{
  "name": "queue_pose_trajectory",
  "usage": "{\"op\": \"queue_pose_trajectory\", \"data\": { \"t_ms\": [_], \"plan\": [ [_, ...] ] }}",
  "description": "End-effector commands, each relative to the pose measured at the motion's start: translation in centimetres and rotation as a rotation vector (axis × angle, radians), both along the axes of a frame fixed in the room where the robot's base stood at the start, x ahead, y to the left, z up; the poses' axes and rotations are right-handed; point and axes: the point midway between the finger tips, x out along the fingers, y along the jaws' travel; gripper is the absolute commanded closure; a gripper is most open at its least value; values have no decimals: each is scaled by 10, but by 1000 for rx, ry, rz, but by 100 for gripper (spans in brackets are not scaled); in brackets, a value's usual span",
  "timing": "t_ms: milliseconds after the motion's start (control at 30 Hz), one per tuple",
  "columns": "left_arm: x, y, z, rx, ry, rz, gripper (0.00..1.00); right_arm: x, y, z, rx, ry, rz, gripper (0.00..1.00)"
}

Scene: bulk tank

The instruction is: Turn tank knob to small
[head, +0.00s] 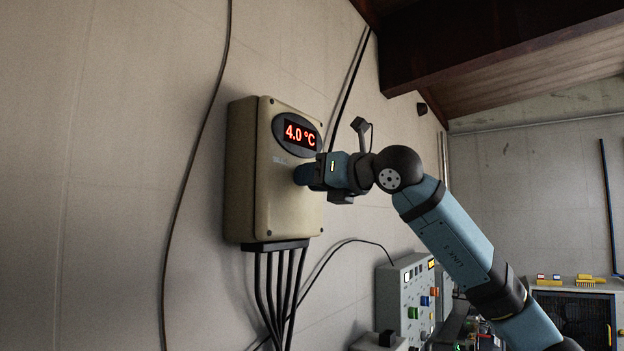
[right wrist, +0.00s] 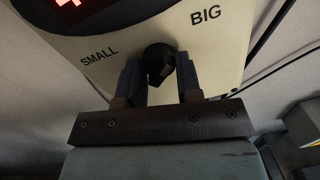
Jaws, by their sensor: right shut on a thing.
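The tank control box (head: 262,190) is a beige box on the wall with a red "4.0 °C" display (head: 300,134). In the right wrist view the black knob (right wrist: 159,64) sits on the box face between the words SMALL (right wrist: 99,58) at left and BIG (right wrist: 205,15) at right. My right gripper (head: 300,175) is at the box face below the display. In the right wrist view its blue fingers (right wrist: 159,76) stand on both sides of the knob, shut on it. In the head view the gripper hides the knob. I cannot tell which way the knob points. My left gripper is not in view.
Several black cables (head: 280,285) hang from the bottom of the box. A grey panel with coloured buttons (head: 410,300) stands lower right, behind my right arm. A dark cabinet (head: 585,312) is at the far right.

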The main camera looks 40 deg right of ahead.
Motion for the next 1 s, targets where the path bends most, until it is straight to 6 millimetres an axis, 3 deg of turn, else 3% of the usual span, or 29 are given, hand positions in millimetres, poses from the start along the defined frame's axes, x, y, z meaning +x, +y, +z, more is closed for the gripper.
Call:
{"op": "queue_pose_trajectory", "data": {
  "t_ms": [267, 1000],
  "plan": [
    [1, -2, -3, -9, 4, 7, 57, 1, 0, -2, -142, -57, -1, 91],
    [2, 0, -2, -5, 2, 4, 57, 2, -3, -1, -783, -322, 0, 91]
  ]
}}
